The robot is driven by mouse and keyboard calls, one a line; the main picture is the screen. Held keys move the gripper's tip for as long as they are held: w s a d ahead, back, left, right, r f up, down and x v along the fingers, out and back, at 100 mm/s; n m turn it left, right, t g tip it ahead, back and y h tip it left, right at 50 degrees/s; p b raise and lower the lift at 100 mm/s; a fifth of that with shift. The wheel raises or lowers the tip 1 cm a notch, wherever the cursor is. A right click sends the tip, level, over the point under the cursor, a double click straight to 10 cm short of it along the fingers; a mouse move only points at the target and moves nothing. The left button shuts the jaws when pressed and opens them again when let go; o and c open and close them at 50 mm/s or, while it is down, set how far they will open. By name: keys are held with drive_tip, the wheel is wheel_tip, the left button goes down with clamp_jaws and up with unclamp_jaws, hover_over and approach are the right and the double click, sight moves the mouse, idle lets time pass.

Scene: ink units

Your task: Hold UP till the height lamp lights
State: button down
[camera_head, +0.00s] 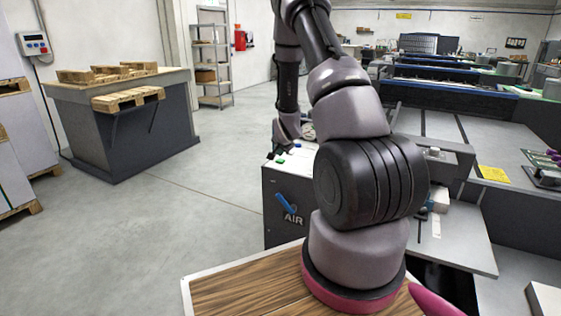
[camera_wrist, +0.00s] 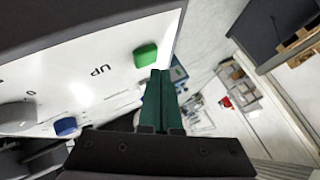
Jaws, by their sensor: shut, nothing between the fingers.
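The green UP button (camera_wrist: 145,55) stands on a white panel (camera_wrist: 105,82) beside the printed word UP in the wrist view. My gripper (camera_wrist: 160,72) is shut and empty, its dark green fingers side by side. The fingertips show right at the button's lower edge; I cannot tell whether they touch it. In the head view my gripper (camera_head: 282,140) points down over the top of the dark AIR cabinet (camera_head: 290,208), close to a small green spot. I cannot make out the height lamp in either view.
A blue lever (camera_head: 286,204) sits on the cabinet's front. The pallet bench (camera_head: 120,130) stands left, with open floor between. Grey machine tables (camera_head: 450,130) lie to the right.

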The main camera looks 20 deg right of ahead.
drive_tip(key=shift+r, duration=2.5)
drive_tip(key=shift+r, duration=0.15)
wheel_tip(320, 180, up, 12)
drive_tip(key=n, duration=0.1)
hover_over(280, 161)
drive_tip(key=s+a, duration=0.3)
drive_tip(key=a, duration=0.1)
drive_tip(key=s+a+r+n+y, duration=0.2)
drive_tip(key=s+a+r, duration=0.2)
drive_tip(key=s+r, duration=0.5)
drive_tip(key=s+a+r+n+y, duration=0.1)
drive_tip(key=s+a+r, duration=0.2)
drive_tip(key=s, duration=0.5)
drive_tip(key=s+a+r+n+g, duration=0.1)
drive_tip(key=s+a+r+n, duration=0.1)
drive_tip(key=s, duration=0.6)
drive_tip(key=s+a+r+n+y, duration=0.1)
drive_tip(key=s+a+r+n, duration=0.1)
drive_tip(key=s+a+r, duration=0.2)
drive_tip(key=s+r, duration=0.2)
drive_tip(key=s, duration=0.1)
drive_tip(key=shift+s+a+g+y, duration=0.3)
drive_tip(key=shift+s, duration=0.1)
